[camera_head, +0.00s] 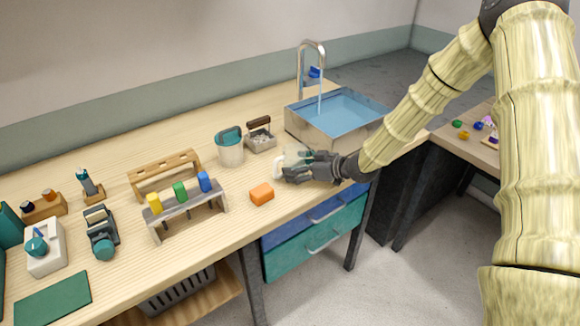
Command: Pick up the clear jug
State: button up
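The clear jug (291,158) stands on the wooden worktop, in front of the sink. It is see-through and faint, with a pale handle (278,169) on its left side. My dark gripper (298,166) reaches in from the right, and its fingers are at the jug, overlapping it in the picture. The fingers hide part of the jug's right and lower side. I cannot tell whether the fingers touch the jug or are closed on it. The jug looks upright.
An orange block (262,194) lies just left of my gripper. A pale bucket (230,150) and a small grey box (261,138) stand behind left. The sink (310,131) with running tap (301,65) is behind. A rack (186,206) holds coloured pieces. The worktop's front edge is close.

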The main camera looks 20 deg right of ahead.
aim_at(304, 157)
jog(key=c, duration=0.7)
jog(key=shift+r, duration=0.1)
jog(key=shift+r, duration=0.4)
notch_tip(304, 157, up, 3)
jog(key=shift+f+b, duration=0.15)
jog(key=shift+b, duration=0.4)
jog(key=s+d, duration=0.1)
jog(key=s, duration=0.4)
jog(key=s+d+r+b, duration=0.1)
jog(key=s, duration=0.4)
jog(key=s+d+b, duration=0.1)
jog(key=s+d, duration=0.1)
jog(key=s, duration=0.3)
jog(key=shift+s+r, duration=0.2)
jog(key=shift+s, duration=0.05)
